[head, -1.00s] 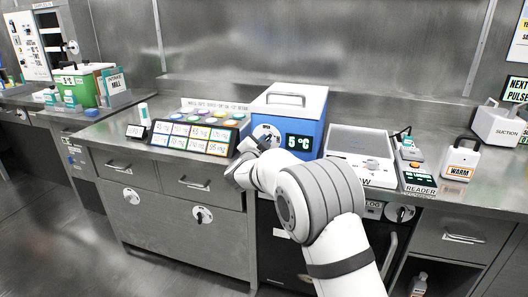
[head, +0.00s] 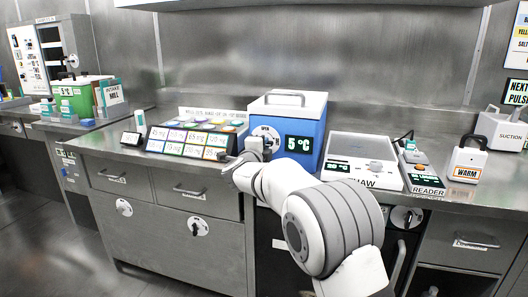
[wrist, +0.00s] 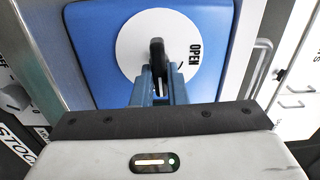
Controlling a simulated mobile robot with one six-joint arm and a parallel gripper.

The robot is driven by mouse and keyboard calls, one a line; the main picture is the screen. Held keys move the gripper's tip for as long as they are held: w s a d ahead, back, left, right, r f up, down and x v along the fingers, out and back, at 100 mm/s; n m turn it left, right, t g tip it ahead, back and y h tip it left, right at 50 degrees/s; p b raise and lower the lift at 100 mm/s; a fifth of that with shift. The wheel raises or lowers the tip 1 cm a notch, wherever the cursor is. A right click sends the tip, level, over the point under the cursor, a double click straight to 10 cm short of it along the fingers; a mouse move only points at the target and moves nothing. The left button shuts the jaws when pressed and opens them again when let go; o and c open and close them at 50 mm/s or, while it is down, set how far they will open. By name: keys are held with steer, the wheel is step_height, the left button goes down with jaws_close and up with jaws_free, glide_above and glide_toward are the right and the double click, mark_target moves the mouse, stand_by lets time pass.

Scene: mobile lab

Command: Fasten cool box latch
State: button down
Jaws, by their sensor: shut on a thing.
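The blue cool box (head: 312,124) with a white lid and handle stands on the steel counter, its display reading 5 °C. Its latch is a white round plate (wrist: 128,45) with a black turning handle (wrist: 157,50) on the front. The word OPEN is printed on the plate to the right of the handle in the wrist view. My gripper (wrist: 157,88) is shut on the black handle, its blue-grey fingers on either side of it. In the head view my gripper (head: 262,146) is at the box's front left, partly covering the latch plate.
A rack of labelled tiles (head: 188,143) stands left of the box. A white device (head: 360,150), a reader (head: 422,172) and a white WARM container (head: 467,160) stand to the right. A green box (head: 86,95) is at the far left. Drawers are below the counter.

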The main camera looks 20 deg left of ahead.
steer(key=shift+m, duration=0.3)
stand_by(0.4)
steer(key=c, duration=1.4)
jaws_free()
steer(key=shift+c, duration=0.2)
steer(key=s, duration=0.7)
steer(key=shift+s, duration=0.4)
